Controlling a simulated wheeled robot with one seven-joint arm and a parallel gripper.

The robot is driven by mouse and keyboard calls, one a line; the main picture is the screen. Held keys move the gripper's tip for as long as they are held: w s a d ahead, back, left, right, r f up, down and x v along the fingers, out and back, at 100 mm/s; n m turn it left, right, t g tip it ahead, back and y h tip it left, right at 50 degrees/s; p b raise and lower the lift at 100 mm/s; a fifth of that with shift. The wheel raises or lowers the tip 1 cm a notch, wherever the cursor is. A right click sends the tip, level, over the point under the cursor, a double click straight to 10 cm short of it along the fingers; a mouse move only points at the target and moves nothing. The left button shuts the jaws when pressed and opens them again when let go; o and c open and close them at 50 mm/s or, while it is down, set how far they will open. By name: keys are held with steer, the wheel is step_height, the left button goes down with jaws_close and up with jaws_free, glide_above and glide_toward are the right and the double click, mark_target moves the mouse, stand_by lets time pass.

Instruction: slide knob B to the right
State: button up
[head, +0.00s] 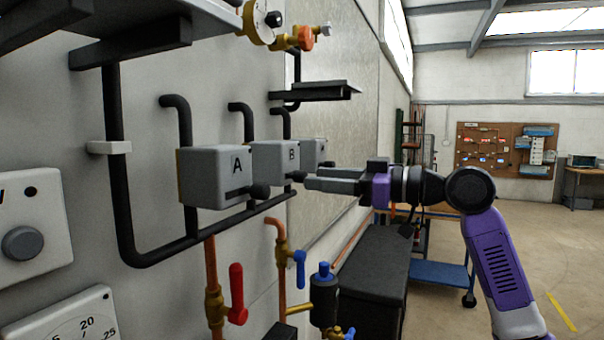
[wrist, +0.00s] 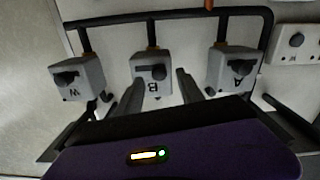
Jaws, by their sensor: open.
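Grey box B (head: 275,162) is on the wall, between box A and a third box. Its dark knob B (head: 298,176) shows at the box's lower right, close to the fingertips. Box B (wrist: 153,93) also shows in the wrist view, turned upside down, with a dark slot and knob on its face. My gripper (head: 306,180) reaches in from the right, open, with its fingertips near the face of box B. In the wrist view its two fingers (wrist: 158,80) stand either side of the box's face. I cannot tell whether either finger touches the knob.
Box A (head: 214,176) and a third box (head: 313,151) flank box B, each with a dark knob. Dark pipes run above and below them. A red-handled valve (head: 236,293) and a blue-handled valve (head: 299,269) sit below. A dark shelf (head: 315,91) juts out above.

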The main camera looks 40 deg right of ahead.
mark_target(297, 176)
steer(key=shift+p+x, duration=0.6)
steer(key=shift+x, duration=1.7)
jaws_close()
steer(key=shift+d, duration=0.1)
